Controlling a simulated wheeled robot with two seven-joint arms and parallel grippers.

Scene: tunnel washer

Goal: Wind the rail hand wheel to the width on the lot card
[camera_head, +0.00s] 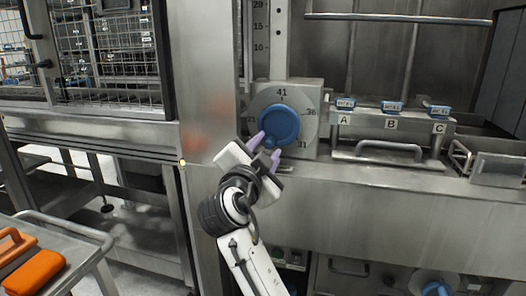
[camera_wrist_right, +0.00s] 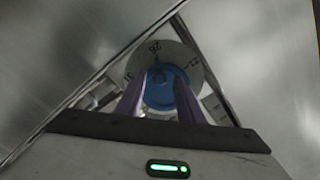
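The blue hand wheel (camera_head: 278,124) sits on a round grey dial (camera_head: 308,114) with numbers such as 41, 36 and 31 around it; 41 is at the top. My right gripper (camera_head: 267,147) is at the wheel's lower left edge, its two purple fingers apart. A small blue knob on the wheel's lower rim shows near the fingertips; I cannot tell whether they touch it. In the right wrist view the wheel (camera_wrist_right: 162,88) shows between and beyond the open fingers (camera_wrist_right: 158,98). I cannot make out a lot card. My left gripper is not in view.
A vertical scale (camera_head: 261,30) marked 10, 15, 20 rises above the dial. Blue-tagged stations A (camera_head: 344,120), B (camera_head: 391,124) and C (camera_head: 439,128) line a ledge at right. A cart (camera_head: 80,250) with an orange item (camera_head: 35,272) stands at lower left.

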